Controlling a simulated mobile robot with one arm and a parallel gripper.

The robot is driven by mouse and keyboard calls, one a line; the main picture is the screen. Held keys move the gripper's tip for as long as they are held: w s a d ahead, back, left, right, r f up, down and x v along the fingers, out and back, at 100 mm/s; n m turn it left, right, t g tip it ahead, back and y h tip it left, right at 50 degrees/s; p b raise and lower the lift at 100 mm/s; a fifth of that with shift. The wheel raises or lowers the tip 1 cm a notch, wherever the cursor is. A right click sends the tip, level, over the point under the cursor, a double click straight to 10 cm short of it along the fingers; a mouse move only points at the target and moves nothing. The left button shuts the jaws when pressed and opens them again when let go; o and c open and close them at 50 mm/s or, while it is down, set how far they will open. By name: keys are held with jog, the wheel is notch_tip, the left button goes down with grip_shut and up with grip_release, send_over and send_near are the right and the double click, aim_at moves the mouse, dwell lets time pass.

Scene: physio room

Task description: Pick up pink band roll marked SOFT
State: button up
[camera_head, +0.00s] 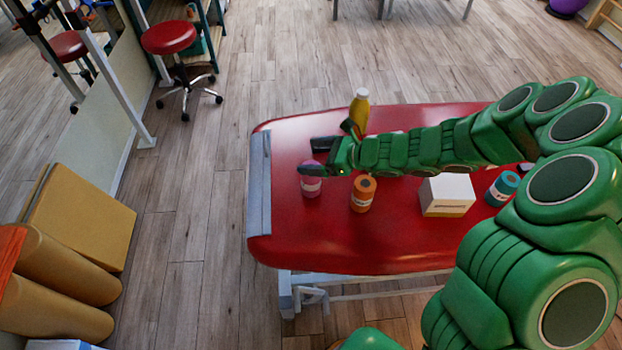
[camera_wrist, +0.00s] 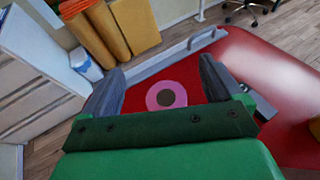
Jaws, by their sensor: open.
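The pink band roll (camera_head: 311,184) stands upright on the red treatment table (camera_head: 330,240) near its left end, with a pale label on its side whose text is too small to read. In the wrist view the top of the pink roll (camera_wrist: 166,96), a pink ring with a dark centre, shows between the fingers. My gripper (camera_head: 325,160) is open and empty, just above the roll and partly covering its top in the head view. Its two dark fingers (camera_wrist: 162,85) stand either side of the roll in the wrist view.
An orange roll (camera_head: 363,194) stands close to the right of the pink one. Further right are a white box (camera_head: 447,195) and a teal roll (camera_head: 502,188). A yellow bottle (camera_head: 360,109) and a dark object (camera_head: 323,144) are behind. The table's front left is clear.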

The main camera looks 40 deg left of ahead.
aim_at(311, 180)
jog(key=shift+f, duration=2.8)
jog(key=shift+s+a+f, duration=0.1)
jog(key=shift+f, duration=0.25)
jog(key=shift+x, duration=1.35)
jog(key=shift+c, duration=0.2)
jog(key=c, duration=1.3)
jog(key=shift+r, duration=0.1)
jog(key=shift+c, duration=0.3)
jog(key=shift+r, duration=0.1)
